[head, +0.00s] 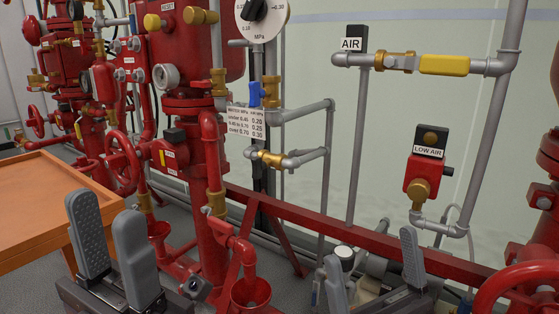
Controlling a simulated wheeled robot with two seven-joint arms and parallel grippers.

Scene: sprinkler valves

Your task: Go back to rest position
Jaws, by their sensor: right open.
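My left gripper (112,242) is at the lower left of the head view. Its two grey fingers point up and stand apart, with nothing seen between them. It is in front of the red pipework and beside the orange table's edge. My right gripper (376,272) is at the bottom, right of the middle. Its grey fingers are wide apart and hold nothing. It is in front of the low red rail and grey pipes. The lower parts of both grippers are cut off by the bottom edge.
An orange table (40,200) is at the left. Red valve pipework (195,150) rises behind my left gripper. A yellow-handled air valve (444,64) and a low-air switch (424,180) are on grey pipes at the right. A red handwheel (515,285) is at the lower right. A red rail (330,225) runs across.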

